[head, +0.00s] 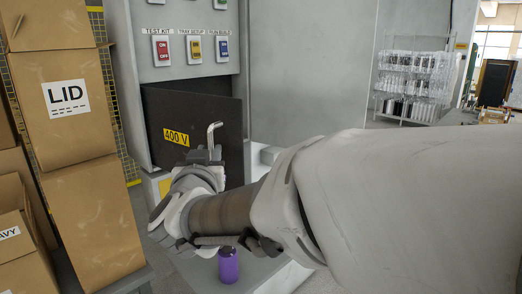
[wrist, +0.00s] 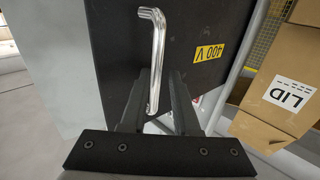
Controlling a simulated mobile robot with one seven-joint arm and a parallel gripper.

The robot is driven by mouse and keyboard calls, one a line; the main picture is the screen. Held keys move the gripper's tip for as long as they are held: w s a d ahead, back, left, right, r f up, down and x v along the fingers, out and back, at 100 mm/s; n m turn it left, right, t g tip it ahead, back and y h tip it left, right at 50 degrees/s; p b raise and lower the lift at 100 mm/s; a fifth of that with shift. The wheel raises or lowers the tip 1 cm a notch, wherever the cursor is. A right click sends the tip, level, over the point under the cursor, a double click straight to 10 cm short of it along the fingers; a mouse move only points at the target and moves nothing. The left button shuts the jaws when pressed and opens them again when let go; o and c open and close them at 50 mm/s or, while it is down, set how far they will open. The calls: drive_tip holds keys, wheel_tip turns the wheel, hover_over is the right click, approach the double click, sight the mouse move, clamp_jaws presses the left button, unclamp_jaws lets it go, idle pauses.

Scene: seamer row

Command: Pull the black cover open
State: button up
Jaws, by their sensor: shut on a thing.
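The black cover (head: 210,115) is on the front of the grey cabinet and carries a yellow 400 V label (head: 176,137). It stands at an angle to the cabinet front, partly open, with a dark gap along its top. It also shows in the wrist view (wrist: 115,50). Its bent silver handle (head: 212,135) also shows in the wrist view (wrist: 155,55). My gripper (head: 209,154) is at the handle, its dark fingers (wrist: 160,88) shut on the bar from both sides. My wrist hides the cover's lower part in the head view.
Cardboard boxes (head: 65,110), one marked LID, are stacked close on the left. Labelled switches (head: 194,49) sit above the cover. A purple bottle (head: 228,266) stands below my wrist. A wire shelf (head: 415,80) stands at the far right.

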drive_tip(key=o, duration=0.3)
drive_tip(key=shift+s+a+f, duration=0.1)
drive_tip(key=shift+a+f, duration=0.15)
drive_tip(key=shift+a, duration=0.2)
drive_tip(key=shift+o, duration=0.2)
drive_tip(key=shift+d, duration=0.15)
drive_tip(key=shift+d+r, duration=0.1)
drive_tip(key=shift+d, duration=0.05)
